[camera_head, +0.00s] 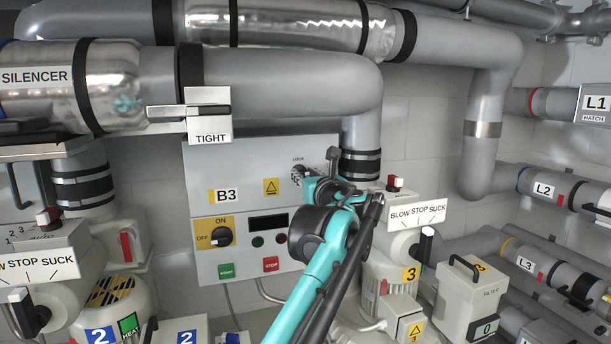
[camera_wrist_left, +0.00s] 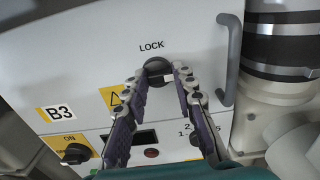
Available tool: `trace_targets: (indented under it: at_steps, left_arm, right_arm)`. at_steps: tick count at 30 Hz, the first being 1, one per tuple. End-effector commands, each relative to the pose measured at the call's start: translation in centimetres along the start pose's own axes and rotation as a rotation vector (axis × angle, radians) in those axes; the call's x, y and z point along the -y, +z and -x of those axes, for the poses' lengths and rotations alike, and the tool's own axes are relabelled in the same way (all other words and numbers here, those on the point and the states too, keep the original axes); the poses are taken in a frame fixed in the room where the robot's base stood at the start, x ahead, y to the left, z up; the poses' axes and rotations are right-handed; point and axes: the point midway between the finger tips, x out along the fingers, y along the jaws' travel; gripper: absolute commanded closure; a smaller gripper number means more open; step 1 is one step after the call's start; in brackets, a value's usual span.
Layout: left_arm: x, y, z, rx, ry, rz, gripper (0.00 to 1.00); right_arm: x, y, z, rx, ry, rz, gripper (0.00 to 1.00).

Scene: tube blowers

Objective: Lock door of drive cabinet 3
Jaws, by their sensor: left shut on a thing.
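The drive cabinet B3 (camera_head: 262,160) is a light grey box on the wall, and its door is closed as far as I can see. The round dark lock knob (camera_wrist_left: 155,67) sits under the word LOCK on the door. My left gripper (camera_head: 302,174) reaches the door's upper right part. In the left wrist view its two fingers (camera_wrist_left: 158,78) are shut on the lock knob from both sides. The knob's lower part is hidden between the fingers. A grey door handle (camera_wrist_left: 229,60) stands right of the knob. My right gripper is not in view.
An ON/OFF switch (camera_head: 221,236) and green and red buttons (camera_head: 271,264) are lower on the cabinet. A thick pipe (camera_head: 361,130) passes right of it. A blow/stop/suck valve (camera_head: 417,214) stands close to the right of my left arm.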

Motion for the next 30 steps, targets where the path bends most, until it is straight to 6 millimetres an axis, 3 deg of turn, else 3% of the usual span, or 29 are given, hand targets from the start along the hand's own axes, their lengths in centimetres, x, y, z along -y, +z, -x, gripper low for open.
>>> trace_targets:
  at_steps: [8, 30]
  left_arm:
    - [0.0, 0.3, 0.0, 0.001, -0.001, 0.148, 1.00]
    - [-0.4, 0.5, 0.0, 0.001, -0.001, 0.840, 1.00]
  right_arm:
    - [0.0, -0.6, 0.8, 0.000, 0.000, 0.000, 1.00]
    - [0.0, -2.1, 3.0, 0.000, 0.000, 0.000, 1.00]
